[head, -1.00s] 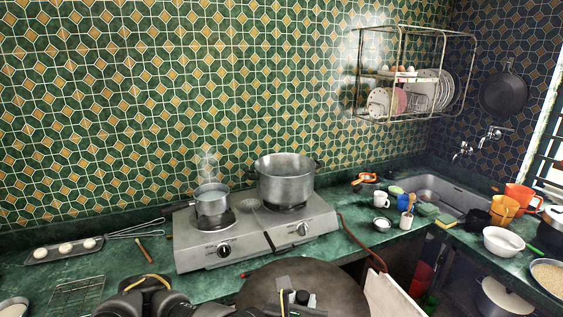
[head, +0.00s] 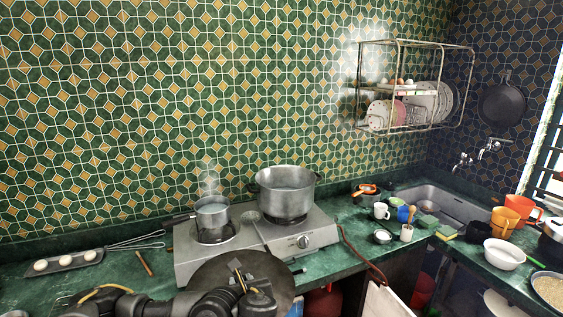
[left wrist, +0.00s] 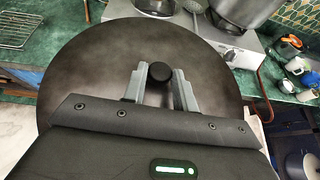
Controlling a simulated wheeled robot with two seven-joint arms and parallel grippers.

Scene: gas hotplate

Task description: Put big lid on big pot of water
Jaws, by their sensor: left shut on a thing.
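The big lid (head: 211,275) is a wide, dark, round disc with a black knob. In the left wrist view the lid (left wrist: 85,75) fills the middle, and my left gripper (left wrist: 160,82) is shut on its knob. In the head view my left gripper (head: 245,283) holds the lid in front of the stove, below and left of the big pot. The big pot (head: 284,197) is grey metal, uncovered, and stands on the right burner. It also shows at the top of the left wrist view (left wrist: 243,12). My right gripper is not in view.
A smaller steaming pot (head: 212,214) with a handle stands on the left burner of the gas hotplate (head: 312,236). A tray with eggs (head: 66,262) and a whisk lie to the left. Cups and a sink (head: 445,205) are to the right. A dish rack (head: 405,90) hangs on the wall.

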